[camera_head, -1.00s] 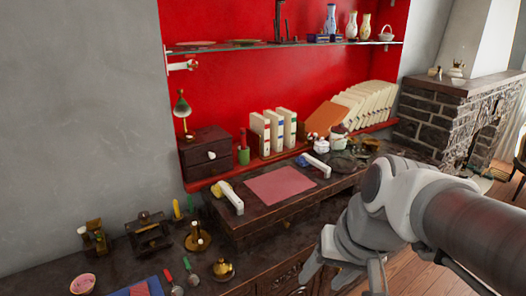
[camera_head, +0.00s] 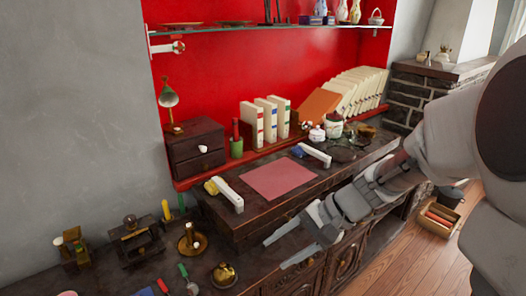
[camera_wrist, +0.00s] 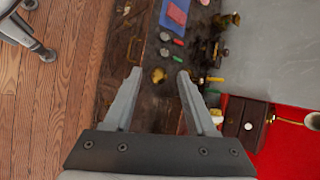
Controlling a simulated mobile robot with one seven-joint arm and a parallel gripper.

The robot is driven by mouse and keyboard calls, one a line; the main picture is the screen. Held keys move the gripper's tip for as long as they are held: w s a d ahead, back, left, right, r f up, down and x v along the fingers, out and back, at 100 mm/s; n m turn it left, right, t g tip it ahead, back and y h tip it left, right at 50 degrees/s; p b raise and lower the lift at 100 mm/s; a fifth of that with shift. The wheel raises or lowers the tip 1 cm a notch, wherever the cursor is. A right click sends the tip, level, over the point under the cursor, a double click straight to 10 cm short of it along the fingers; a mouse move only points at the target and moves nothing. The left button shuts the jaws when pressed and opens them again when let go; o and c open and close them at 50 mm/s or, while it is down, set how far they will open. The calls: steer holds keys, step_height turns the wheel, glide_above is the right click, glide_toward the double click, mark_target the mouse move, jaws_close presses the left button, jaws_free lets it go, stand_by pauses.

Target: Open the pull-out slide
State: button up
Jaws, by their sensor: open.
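The dark wooden desk (camera_head: 120,272) carries a raised dark wooden section (camera_head: 250,226) with a pink sheet (camera_head: 279,179) on top. A white bar with a yellow end (camera_head: 230,195) and a white bar with a blue end (camera_head: 314,155) lie at its left and right sides. I cannot tell which part is the pull-out slide. My gripper (camera_head: 276,254) is in front of the raised section, fingers pointing left, open and empty. The open fingers also show in the wrist view (camera_wrist: 158,72), with a brass pot (camera_wrist: 159,76) seen beyond them. My arm hides part of the raised section's front.
A small drawer box (camera_head: 194,146), books (camera_head: 265,122) and a green cup (camera_head: 237,147) stand behind. Brass and dark small items, including a candlestick (camera_head: 192,240), crowd the desk's left.

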steer(key=w+d+f+m+t+y+b, duration=0.45)
steer(key=w+f+m, duration=0.45)
steer(key=w+f, duration=0.3)
steer(key=w+d+f+m+t+h+b, duration=0.2)
steer(key=w+d+f+m+t, duration=0.1)
steer(key=d+f+m+t, duration=0.3)
steer(key=w+d+f+m+t+h+b, duration=0.1)
steer(key=w+d+f+m+t+h, duration=0.15)
steer(key=d+f+m+t, duration=0.35)
steer(key=w+a+b, duration=0.1)
steer(key=w+a, duration=0.1)
steer(key=w, duration=0.3)
steer(key=w+a+g+b, duration=0.1)
steer(key=w+a, duration=0.2)
steer(key=w, duration=0.2)
steer(key=w+a+f+g+b, duration=0.1)
steer(key=w+a, duration=0.2)
steer(key=w, duration=0.2)
steer(key=shift+w+f+n+y, duration=0.1)
steer(key=shift+n+y, duration=0.2)
steer(key=shift+y, duration=0.1)
jaws_close()
